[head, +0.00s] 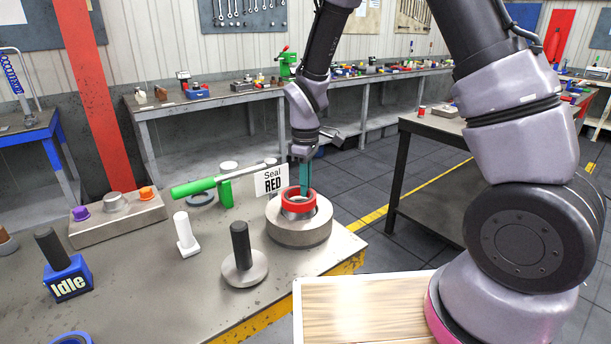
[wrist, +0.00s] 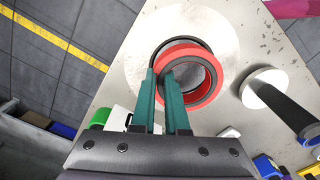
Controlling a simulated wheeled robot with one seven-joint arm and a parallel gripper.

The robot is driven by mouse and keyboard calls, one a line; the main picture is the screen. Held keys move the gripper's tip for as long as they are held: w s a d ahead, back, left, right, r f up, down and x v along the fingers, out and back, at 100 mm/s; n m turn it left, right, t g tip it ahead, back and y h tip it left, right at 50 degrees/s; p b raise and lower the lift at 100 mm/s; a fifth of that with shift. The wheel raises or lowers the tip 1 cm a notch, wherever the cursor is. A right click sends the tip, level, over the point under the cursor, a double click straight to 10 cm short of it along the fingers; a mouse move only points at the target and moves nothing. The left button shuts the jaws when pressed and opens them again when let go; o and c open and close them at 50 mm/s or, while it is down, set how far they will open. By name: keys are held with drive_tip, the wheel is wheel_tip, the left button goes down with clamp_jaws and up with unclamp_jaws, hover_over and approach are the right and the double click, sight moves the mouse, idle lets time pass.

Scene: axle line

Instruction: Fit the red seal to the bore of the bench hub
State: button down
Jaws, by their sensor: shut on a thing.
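The red seal (head: 291,194) is a short red ring with dark edges, held over the top of the bench hub. My gripper (head: 304,187) points down from above, with its teal fingers shut on the seal's wall. The bench hub (head: 296,234) is a round grey metal body on the near bench's right end. In the wrist view the seal (wrist: 201,55) looks offset to the right of the dark bore edge, and my fingers (wrist: 160,76) grip its left side. The seal covers most of the bore. I cannot tell whether the seal touches the hub.
A black-handled grey disc (head: 245,270), a white peg piece (head: 185,234) and a blue "Idle" block (head: 69,281) stand on the bench (head: 150,300).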

drive_tip(key=shift+f, duration=0.1)
idle(0.3)
drive_tip(key=shift+f, duration=1.1)
drive_tip(key=c, duration=0.8)
unclamp_jaws()
drive_tip(key=shift+c, duration=0.2)
drive_tip(key=shift+r, duration=0.1)
